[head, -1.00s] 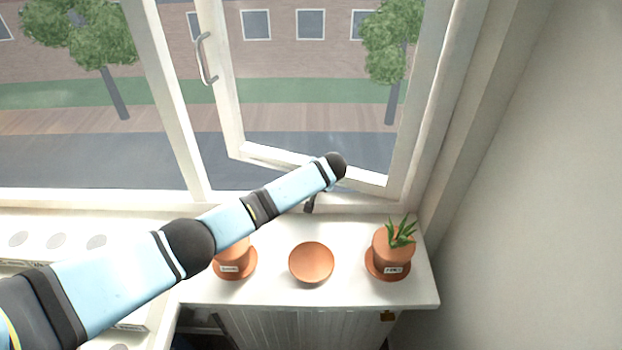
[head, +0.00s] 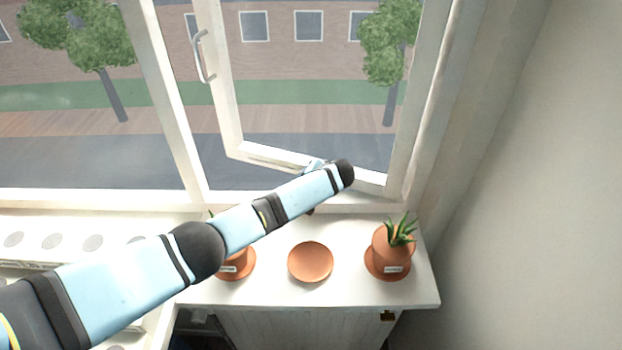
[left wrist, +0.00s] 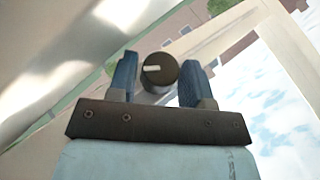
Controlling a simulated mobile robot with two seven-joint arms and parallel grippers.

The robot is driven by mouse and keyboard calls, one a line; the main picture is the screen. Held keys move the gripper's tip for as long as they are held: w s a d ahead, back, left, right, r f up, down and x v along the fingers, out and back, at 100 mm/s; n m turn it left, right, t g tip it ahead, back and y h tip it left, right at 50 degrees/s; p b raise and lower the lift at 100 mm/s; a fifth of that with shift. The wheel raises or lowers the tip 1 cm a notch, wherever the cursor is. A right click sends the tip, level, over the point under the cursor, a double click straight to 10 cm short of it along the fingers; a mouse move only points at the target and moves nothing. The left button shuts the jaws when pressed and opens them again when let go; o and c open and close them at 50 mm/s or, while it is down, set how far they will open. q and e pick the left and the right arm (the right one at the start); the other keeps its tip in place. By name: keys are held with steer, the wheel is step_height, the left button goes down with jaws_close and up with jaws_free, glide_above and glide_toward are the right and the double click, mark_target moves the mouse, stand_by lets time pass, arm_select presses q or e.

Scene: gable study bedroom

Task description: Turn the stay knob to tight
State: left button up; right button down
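The stay knob (left wrist: 160,70) shows in the left wrist view as a dark round knob with a pale pointer line on its face. My left gripper (left wrist: 160,82) is open, its two blue fingers on either side of the knob. Gaps show between the knob and the fingers, wider on the right. In the head view my left arm reaches across to the lower rail of the open window sash (head: 262,159); the arm's end hides the knob and most of the gripper there. My right gripper is not in view.
On the white sill (head: 345,290) stand a potted plant (head: 390,250) at right, an empty terracotta saucer (head: 310,262) in the middle, and another pot (head: 236,264) partly behind my arm. A bare wall (head: 540,200) closes the right side.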

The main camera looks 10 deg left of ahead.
arm_select(q)
steer(key=shift+o, duration=1.1)
steer(key=shift+f, duration=0.1)
